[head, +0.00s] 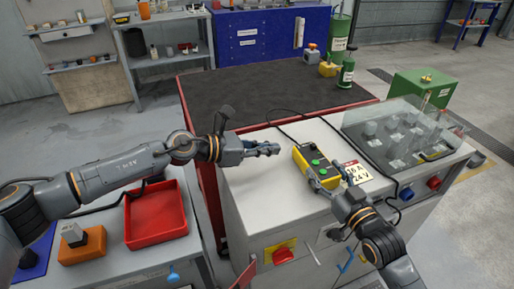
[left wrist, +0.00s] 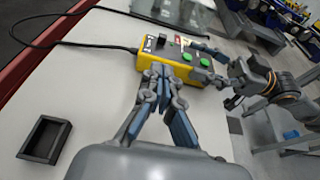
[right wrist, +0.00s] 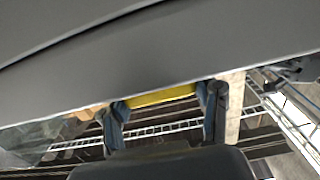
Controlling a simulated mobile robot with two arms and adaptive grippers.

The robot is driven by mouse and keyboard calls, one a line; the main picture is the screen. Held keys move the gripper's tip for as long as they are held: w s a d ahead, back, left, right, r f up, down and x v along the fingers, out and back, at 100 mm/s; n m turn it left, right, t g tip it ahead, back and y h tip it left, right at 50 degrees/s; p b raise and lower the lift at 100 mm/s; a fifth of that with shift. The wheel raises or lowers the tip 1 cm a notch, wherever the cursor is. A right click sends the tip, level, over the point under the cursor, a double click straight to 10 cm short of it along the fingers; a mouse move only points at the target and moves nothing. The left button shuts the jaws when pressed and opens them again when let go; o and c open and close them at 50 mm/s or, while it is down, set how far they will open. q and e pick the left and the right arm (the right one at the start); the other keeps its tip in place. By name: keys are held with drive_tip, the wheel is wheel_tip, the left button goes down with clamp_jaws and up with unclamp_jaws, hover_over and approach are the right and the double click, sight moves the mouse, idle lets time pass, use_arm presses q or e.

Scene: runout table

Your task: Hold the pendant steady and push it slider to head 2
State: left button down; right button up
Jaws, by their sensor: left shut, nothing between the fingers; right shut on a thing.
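The pendant (head: 301,160) is a yellow box with a grey face and green buttons, lying on the light grey cabinet top. It also shows in the left wrist view (left wrist: 140,58), with a cable leaving its left end. My right gripper (head: 328,185) is shut on the pendant's near right end; in the right wrist view a yellow strip of it (right wrist: 160,97) shows between the fingers. My left gripper (head: 276,149) is shut and empty, just left of the pendant. Its fingertips cover part of the pendant in the left wrist view. I cannot make out the slider or head markings clearly.
A label reading 24 V (head: 357,172) and a clear-covered panel (head: 400,128) lie right of the pendant. A small black tray (left wrist: 45,138) sits on the cabinet top. A red tray (head: 155,215) is at the left. The dark mat behind is largely clear.

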use_arm(q)
drive_tip(key=shift+v, duration=1.85)
use_arm(e)
drive_tip(key=o, duration=1.8)
